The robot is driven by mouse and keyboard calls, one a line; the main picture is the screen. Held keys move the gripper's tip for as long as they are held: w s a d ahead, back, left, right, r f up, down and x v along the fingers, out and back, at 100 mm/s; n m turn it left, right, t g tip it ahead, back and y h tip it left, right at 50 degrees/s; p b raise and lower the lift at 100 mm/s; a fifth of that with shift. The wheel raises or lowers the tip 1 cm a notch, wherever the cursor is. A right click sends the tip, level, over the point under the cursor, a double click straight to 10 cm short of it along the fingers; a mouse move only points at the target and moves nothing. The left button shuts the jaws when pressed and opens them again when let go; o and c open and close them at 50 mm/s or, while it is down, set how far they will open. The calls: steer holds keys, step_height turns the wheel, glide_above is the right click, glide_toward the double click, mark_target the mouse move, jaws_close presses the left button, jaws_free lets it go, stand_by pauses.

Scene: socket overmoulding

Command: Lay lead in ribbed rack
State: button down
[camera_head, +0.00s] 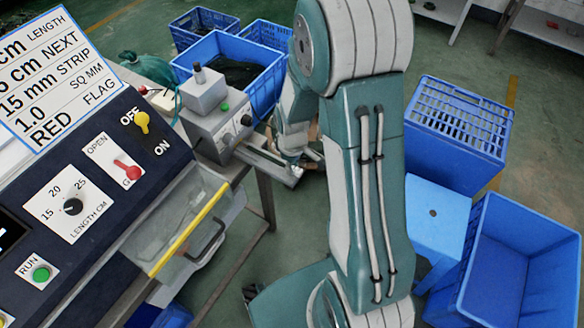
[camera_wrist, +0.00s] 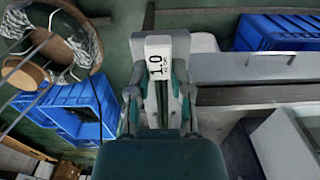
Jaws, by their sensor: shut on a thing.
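My gripper (camera_wrist: 158,95) is in the middle of the wrist view, its two fingers on either side of a white block (camera_wrist: 158,50) marked "1.0". It is shut on this block; the part between the fingers is narrow and partly hidden. In the head view my arm hides most of the gripper, which is low beside a grey bench machine (camera_head: 222,125). I cannot make out a lead or a ribbed rack in either view.
A control panel (camera_head: 100,190) with switches and a yellow-edged clear cover (camera_head: 190,230) fills the left of the head view. Blue crates stand behind (camera_head: 262,85) and at right (camera_head: 525,265), near a blue stool (camera_head: 435,215). A wire-filled round holder (camera_wrist: 50,45) is left in the wrist view.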

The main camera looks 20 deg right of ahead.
steer(key=shift+r, duration=1.75)
steer(key=shift+w, duration=0.15)
